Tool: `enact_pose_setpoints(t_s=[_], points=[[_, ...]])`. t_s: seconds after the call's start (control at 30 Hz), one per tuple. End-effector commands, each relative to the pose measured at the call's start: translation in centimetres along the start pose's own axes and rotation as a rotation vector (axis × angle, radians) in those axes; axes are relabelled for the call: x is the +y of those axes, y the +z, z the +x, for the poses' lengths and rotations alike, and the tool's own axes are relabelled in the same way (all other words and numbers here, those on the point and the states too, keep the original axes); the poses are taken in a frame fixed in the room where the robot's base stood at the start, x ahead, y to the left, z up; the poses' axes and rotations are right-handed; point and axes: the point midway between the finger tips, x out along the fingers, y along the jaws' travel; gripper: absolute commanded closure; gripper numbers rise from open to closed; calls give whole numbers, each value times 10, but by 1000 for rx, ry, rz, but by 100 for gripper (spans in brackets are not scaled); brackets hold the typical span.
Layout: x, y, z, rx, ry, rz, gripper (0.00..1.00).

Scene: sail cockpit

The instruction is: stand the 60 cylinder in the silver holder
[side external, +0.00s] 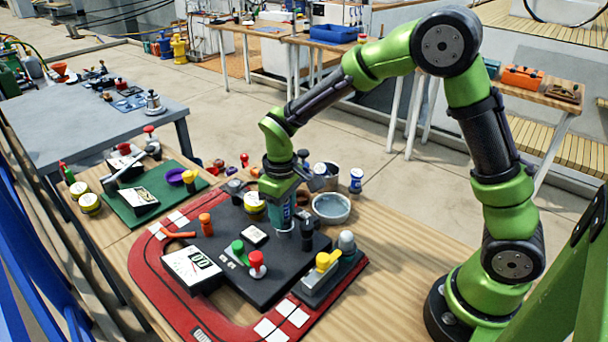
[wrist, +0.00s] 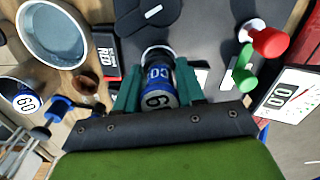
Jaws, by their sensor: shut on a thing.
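A silver rim (wrist: 156,52) shows at the cylinder's far end, apparently the silver holder. I cannot tell whether the cylinder is inside it or just above it. Another cylinder marked "60" (wrist: 22,97) shows at the left of the wrist view, off the board.
Close by are a grey round bowl (side external: 331,208), a black upright post (side external: 307,232), a red knob (side external: 257,260), a green knob (side external: 238,247) and a meter (side external: 192,268). A yellow-handled lever (side external: 325,263) stands at the board's right. Bare wood lies further right.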

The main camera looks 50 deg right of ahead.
Motion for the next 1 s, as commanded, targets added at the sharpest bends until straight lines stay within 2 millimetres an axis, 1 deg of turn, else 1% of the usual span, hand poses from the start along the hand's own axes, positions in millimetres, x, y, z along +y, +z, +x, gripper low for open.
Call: enact_pose_setpoints(t_s=[0.6,0.63,0.67,0.7,1.0], points=[[0,0,9,0,0,0,95],[0,0,9,0,0,0,57],[0,0,9,0,0,0,52],[0,0,9,0,0,0,51],[0,0,7,1,0,0,51]])
